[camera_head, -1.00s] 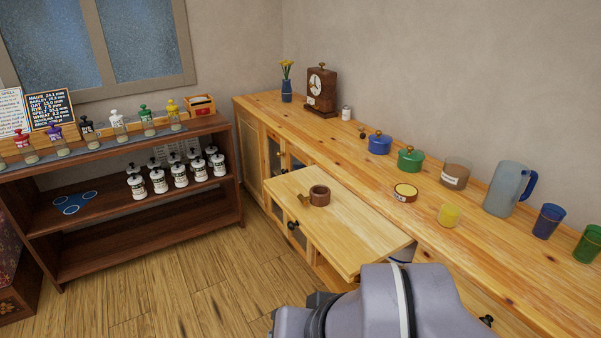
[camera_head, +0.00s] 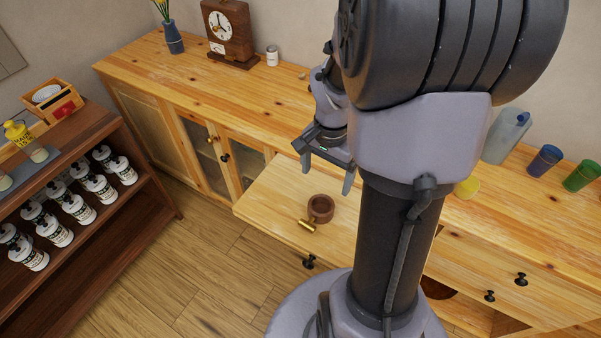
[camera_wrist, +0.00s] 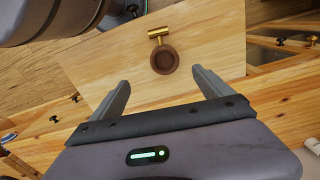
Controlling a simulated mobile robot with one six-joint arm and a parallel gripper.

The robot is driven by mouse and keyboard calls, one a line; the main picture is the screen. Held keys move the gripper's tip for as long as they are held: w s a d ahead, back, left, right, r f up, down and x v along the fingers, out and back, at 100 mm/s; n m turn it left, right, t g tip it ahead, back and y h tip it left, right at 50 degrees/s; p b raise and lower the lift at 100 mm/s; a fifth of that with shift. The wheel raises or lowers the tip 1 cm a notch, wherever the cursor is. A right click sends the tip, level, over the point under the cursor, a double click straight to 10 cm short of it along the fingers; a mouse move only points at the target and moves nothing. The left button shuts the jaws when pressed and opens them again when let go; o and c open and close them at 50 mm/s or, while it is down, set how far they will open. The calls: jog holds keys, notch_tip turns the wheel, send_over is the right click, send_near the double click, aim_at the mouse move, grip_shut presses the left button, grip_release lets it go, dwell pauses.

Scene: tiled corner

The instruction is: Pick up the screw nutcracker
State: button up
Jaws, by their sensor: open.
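The screw nutcracker (camera_head: 320,209) is a small brown wooden cup with a brass-coloured screw handle (camera_head: 307,225) on its side. It stands on the pulled-out light wood board (camera_head: 270,199). In the wrist view the nutcracker (camera_wrist: 165,61) lies beyond the fingertips, near the middle, with its brass handle pointing up in the picture. My gripper (camera_head: 325,172) is open and empty above the board, behind the nutcracker and apart from it. Both fingers of my gripper (camera_wrist: 160,78) show in the wrist view, spread wide with nothing between them.
The counter (camera_head: 185,85) runs behind the board, with a clock (camera_head: 228,32), a flower vase (camera_head: 172,38) and a small white jar (camera_head: 272,56). A jug (camera_head: 506,135) and cups (camera_head: 545,160) stand at right. A dark shelf (camera_head: 150,192) with jars is at left.

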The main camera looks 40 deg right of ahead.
jog(key=b, duration=0.4)
send_over(321, 211)
jog(key=f, duration=0.7)
jog(key=s+a+f, duration=0.1)
jog(key=f, duration=0.2)
jog(key=shift+f, duration=0.4)
jog(key=f+b, duration=0.2)
jog(key=f, duration=0.1)
jog(key=w+d+f+b, duration=0.1)
jog(key=f, duration=0.1)
jog(key=shift+f, duration=0.25)
jog(key=shift+r, duration=0.15)
jog(key=shift+a, duration=0.1)
jog(key=shift+c, duration=0.9)
jog(key=c, duration=1.6)
